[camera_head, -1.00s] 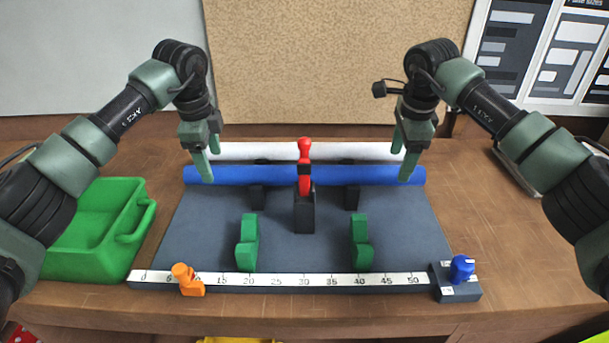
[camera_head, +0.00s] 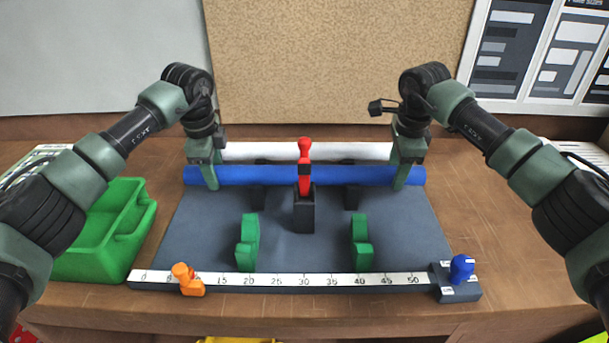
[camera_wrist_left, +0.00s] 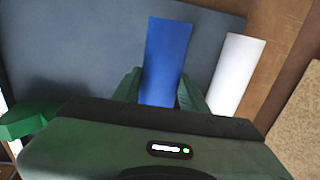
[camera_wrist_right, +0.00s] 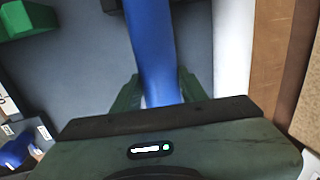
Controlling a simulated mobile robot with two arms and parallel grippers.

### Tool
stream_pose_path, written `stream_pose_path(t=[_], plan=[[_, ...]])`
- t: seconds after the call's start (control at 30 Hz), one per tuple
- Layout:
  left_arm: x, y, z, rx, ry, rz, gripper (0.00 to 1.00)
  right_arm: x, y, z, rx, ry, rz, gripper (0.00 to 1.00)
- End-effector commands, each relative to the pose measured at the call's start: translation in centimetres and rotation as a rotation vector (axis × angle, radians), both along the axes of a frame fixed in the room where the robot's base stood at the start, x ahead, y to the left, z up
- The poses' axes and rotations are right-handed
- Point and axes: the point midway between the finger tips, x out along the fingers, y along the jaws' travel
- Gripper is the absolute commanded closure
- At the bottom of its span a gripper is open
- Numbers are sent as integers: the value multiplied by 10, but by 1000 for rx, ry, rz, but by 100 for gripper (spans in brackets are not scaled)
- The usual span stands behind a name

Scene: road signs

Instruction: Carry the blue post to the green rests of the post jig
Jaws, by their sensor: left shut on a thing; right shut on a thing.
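The blue post (camera_head: 255,175) lies left to right across the back of the grey jig board (camera_head: 300,253), with a red clamp (camera_head: 304,168) on a black block at its middle. My left gripper (camera_head: 209,182) is shut on the post near its left end; the post shows between its fingers in the left wrist view (camera_wrist_left: 165,60). My right gripper (camera_head: 403,182) is shut on the post near its right end, also seen in the right wrist view (camera_wrist_right: 155,50). The two green rests (camera_head: 248,243) (camera_head: 361,243) stand empty nearer the front.
A white post (camera_head: 350,151) lies just behind the blue one. A green bin (camera_head: 100,235) stands left. A scale strip (camera_head: 300,280) runs along the front with an orange pointer (camera_head: 187,279) and a blue knob (camera_head: 462,268). The board between the rests is clear.

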Motion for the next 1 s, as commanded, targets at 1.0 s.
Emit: stream_pose_path(t=[1.0], plan=[[0, 0, 52, -1, -2, 0, 100, 0, 0, 52, 2, -2, 0, 100]])
